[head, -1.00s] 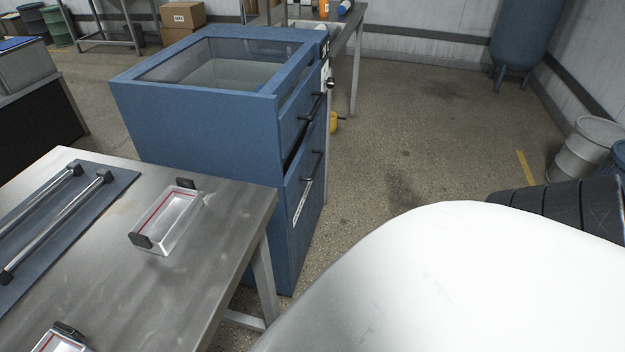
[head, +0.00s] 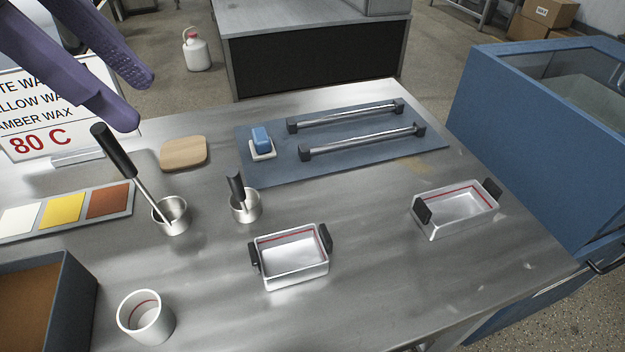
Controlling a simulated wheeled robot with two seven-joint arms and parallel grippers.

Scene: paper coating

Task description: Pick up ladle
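A long black-handled tool (head: 115,150) with a metal shaft slants down into a small metal cup (head: 172,217) at the left of the steel table; I take it for the ladle, but cannot tell whether the cup is its bowl. A second small metal cup (head: 246,208) with a shorter black handle (head: 236,187) stands to its right. My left gripper (head: 138,104) has purple fingers, spread apart and empty, at the top left above the long handle. My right gripper is out of view.
A wax sign (head: 40,138), a wooden block (head: 183,153) and a colour-sample strip (head: 62,212) surround the long handle. Two metal trays (head: 292,262) (head: 458,208), a white cup (head: 146,318) and a dark-walled bin (head: 80,290) are nearer. A blue mat (head: 270,172) lies behind.

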